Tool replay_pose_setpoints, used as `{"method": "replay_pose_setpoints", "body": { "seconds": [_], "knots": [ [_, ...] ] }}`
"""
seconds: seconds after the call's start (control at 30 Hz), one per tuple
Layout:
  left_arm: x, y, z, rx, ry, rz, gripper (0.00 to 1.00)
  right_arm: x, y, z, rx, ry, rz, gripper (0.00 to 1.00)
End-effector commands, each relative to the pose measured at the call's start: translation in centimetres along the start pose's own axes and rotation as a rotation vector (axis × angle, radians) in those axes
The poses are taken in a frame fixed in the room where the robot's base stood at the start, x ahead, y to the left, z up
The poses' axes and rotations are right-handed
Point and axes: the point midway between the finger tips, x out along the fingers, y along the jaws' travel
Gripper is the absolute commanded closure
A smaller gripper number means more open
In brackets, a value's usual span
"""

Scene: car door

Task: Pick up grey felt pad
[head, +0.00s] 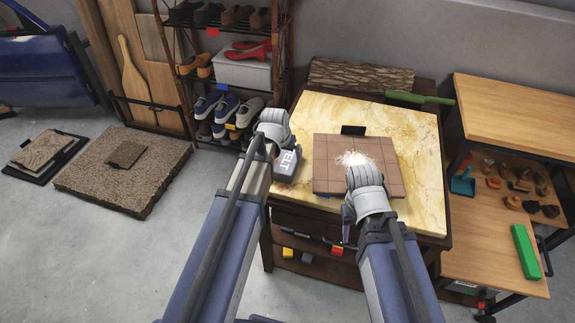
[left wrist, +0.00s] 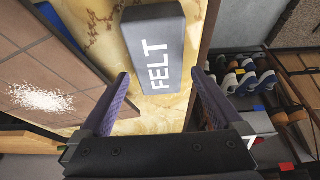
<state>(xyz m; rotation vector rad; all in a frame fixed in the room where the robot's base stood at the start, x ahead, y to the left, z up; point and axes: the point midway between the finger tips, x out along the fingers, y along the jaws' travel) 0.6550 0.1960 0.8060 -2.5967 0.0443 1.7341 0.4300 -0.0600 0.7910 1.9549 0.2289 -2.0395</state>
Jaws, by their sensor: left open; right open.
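The grey felt pad (left wrist: 155,45) is a dark grey block with "FELT" in white letters. It lies near the left edge of the yellow marbled tabletop (head: 424,150). In the head view the felt pad (head: 288,167) is partly hidden by my left gripper (head: 280,150). In the left wrist view my left gripper (left wrist: 165,95) is open, with its fingers apart on either side of the pad's near end and nothing held. My right gripper (head: 348,215) is over the front of the brown tiled board, open; its fingertips are mostly hidden.
A brown tiled board (head: 325,165) with a heap of white grains (head: 355,159) lies right of the pad. A shoe rack (head: 225,75) stands left. A wooden bench (head: 515,110) stands right.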

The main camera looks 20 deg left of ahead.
Motion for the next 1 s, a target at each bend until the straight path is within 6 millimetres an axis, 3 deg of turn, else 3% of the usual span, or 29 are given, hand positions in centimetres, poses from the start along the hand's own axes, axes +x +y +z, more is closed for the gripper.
{"method": "replay_pose_setpoints", "body": {
  "seconds": [0.33,0.67,1.0],
  "knots": [
    [4.5,0.2,0.2,0.0,0.0,0.0,0.0,4.2,-0.4,-0.2,0.0,0.0,0.0,0.5],
    [4.7,0.2,0.1,0.0,0.0,0.0,0.01,4.3,-0.4,-0.2,0.0,0.0,0.0,0.5],
    [4.7,0.2,0.1,0.0,0.0,0.0,0.39,4.3,-0.4,-0.2,0.0,0.0,0.0,0.5]
  ]
}}
